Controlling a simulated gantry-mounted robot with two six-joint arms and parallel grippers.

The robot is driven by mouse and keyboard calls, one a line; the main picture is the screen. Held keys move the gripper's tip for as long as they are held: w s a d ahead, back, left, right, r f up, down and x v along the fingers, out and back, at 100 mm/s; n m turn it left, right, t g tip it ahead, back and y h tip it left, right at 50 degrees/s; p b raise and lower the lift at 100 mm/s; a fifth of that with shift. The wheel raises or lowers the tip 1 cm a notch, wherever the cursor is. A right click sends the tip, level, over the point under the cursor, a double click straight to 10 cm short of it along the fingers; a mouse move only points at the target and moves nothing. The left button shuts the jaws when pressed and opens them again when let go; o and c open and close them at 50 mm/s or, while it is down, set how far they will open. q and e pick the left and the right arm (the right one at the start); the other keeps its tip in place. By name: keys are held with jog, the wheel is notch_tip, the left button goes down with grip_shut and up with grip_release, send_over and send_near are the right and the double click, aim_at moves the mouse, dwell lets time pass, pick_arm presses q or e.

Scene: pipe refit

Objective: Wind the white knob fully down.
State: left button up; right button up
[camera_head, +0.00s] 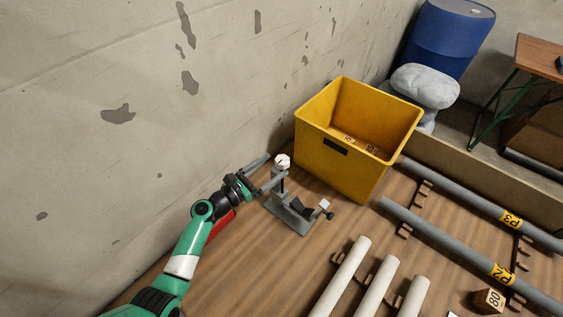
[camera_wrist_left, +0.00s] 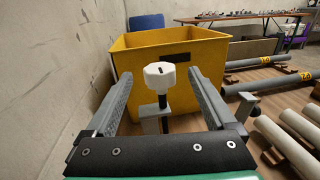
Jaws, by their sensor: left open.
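The white knob (camera_head: 283,161) sits on top of a dark screw on a grey metal clamp stand (camera_head: 292,214) on the wooden floor. My left gripper (camera_head: 268,168) is open, with one finger on each side of the knob. In the left wrist view the left gripper (camera_wrist_left: 158,80) has clear gaps between its fingers and the knob. The fingers seem not to touch it. My right gripper is not in view.
A yellow bin (camera_head: 333,148) stands right behind the clamp. The wall (camera_head: 130,130) runs close on the left. White pipes (camera_head: 375,287) and grey pipes (camera_head: 440,235) lie to the right. A blue barrel (camera_head: 445,38) and grey sack (camera_head: 425,87) stand at the back.

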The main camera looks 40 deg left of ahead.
aim_at(277, 164)
pick_arm(q)
jog(key=w, duration=0.2)
jog(key=w+b, duration=0.1)
jog(key=w, duration=0.1)
jog(key=shift+w+d, duration=0.2)
jog(key=shift+w, duration=0.2)
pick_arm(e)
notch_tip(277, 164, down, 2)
pick_arm(q)
jog(key=c, duration=1.4)
jog(key=shift+o, duration=0.2)
jog(key=shift+y, duration=0.3)
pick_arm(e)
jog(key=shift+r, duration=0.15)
